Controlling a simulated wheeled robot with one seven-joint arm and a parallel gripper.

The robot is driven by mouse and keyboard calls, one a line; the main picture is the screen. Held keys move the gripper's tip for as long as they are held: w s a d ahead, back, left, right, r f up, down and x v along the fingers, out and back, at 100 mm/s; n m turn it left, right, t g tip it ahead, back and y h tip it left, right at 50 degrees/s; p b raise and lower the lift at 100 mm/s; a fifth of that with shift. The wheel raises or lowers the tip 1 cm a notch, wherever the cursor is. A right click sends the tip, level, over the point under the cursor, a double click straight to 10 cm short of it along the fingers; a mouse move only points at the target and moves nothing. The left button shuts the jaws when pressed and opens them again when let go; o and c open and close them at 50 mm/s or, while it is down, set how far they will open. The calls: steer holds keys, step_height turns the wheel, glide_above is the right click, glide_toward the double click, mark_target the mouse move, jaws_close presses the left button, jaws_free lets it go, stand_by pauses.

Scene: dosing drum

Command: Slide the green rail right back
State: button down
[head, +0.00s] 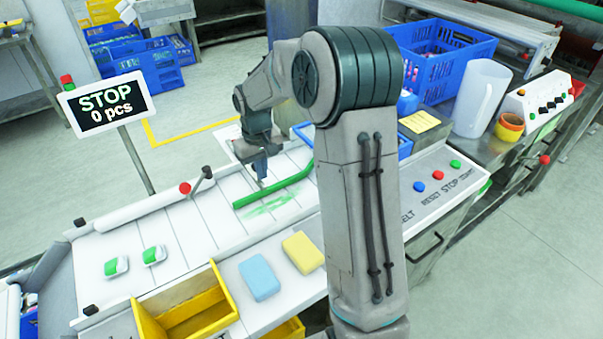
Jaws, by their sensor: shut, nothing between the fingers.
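The green rail (285,185) lies at a slant across the white slatted belt (205,222), its right end higher in the picture and partly close behind my arm. My gripper (261,181) points down just behind the middle of the rail, shut and empty. Its tips look very near the rail; I cannot tell whether they touch it. Pale green streaks (268,206) show on the belt in front of the rail.
Two green-and-white pieces (153,255) lie on the belt at left. A blue sponge (259,278), a yellow sponge (303,252) and a yellow bin (190,312) are at the front. A sign (104,104) reads STOP, 0 pcs. A pitcher (482,98) stands at right.

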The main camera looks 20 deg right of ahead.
steer(key=w, duration=0.1)
steer(key=w+p, duration=0.1)
steer(key=w, duration=0.1)
steer(key=w+a, duration=0.1)
steer(key=w, duration=0.1)
steer(key=shift+p, duration=0.3)
stand_by(0.8)
steer(key=shift+s+d, duration=0.15)
steer(key=shift+s, duration=0.55)
step_height(320, 180, up, 8)
steer(key=p, duration=0.5)
